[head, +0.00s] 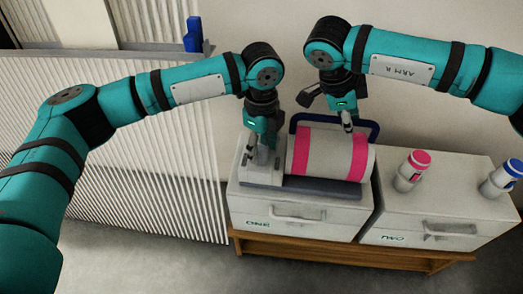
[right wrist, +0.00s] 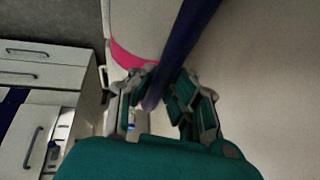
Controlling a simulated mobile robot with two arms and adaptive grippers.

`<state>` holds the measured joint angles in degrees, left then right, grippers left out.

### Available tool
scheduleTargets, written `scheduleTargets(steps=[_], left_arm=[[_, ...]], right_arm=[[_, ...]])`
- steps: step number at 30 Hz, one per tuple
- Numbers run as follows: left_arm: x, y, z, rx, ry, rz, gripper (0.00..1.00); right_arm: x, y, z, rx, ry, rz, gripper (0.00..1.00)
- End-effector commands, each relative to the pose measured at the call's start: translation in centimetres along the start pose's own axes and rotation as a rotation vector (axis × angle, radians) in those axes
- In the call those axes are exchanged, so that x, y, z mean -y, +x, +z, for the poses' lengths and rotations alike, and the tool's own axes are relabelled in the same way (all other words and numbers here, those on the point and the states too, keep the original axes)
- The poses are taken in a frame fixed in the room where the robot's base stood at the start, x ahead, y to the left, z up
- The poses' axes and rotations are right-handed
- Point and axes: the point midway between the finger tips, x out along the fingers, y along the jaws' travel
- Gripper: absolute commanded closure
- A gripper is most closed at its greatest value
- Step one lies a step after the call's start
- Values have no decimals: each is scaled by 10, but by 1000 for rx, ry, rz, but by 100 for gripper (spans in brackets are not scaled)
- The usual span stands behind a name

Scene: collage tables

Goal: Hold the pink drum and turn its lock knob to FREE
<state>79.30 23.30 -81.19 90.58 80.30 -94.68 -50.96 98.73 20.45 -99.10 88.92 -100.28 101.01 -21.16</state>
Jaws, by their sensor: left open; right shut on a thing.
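The pink drum (head: 325,146), light grey with pink bands, lies on its side in a dark cradle (head: 322,188) on box ONE. A dark blue bar handle (head: 374,129) arches over it. My right gripper (head: 348,126) is shut on this blue bar, which passes between its fingers in the right wrist view (right wrist: 188,40). A pale grey block (head: 262,175) stands at the drum's left end. My left gripper (head: 252,152) is open, pointing down at the top of that block. Its fingers hide the top, so I cannot make out the lock knob or its setting.
Box ONE (head: 297,220) and box TWO (head: 430,232) sit side by side on a wooden bench (head: 330,254). A pink-capped bottle (head: 411,172) and a blue-capped bottle (head: 500,180) stand on box TWO. A ribbed panel (head: 150,170) is at the left.

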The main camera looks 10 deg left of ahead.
Motion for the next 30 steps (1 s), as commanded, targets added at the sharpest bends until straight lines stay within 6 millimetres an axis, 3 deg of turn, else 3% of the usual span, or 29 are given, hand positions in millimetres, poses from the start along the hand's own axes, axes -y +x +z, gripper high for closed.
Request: scheduleTargets(steps=[6, 15, 26, 30], left_arm=[[0, 17, 0, 0, 0, -1, 50], [0, 19, 0, 0, 0, -1, 52], [0, 19, 0, 0, 0, 1, 99], [-1, 19, 0, 0, 0, 2, 100]], right_arm=[[1, -1, -1, 0, 4, -2, 100], [1, -1, -1, 0, 4, -2, 100], [1, -1, -1, 0, 5, -2, 100], [1, 0, -1, -1, 6, -2, 100]])
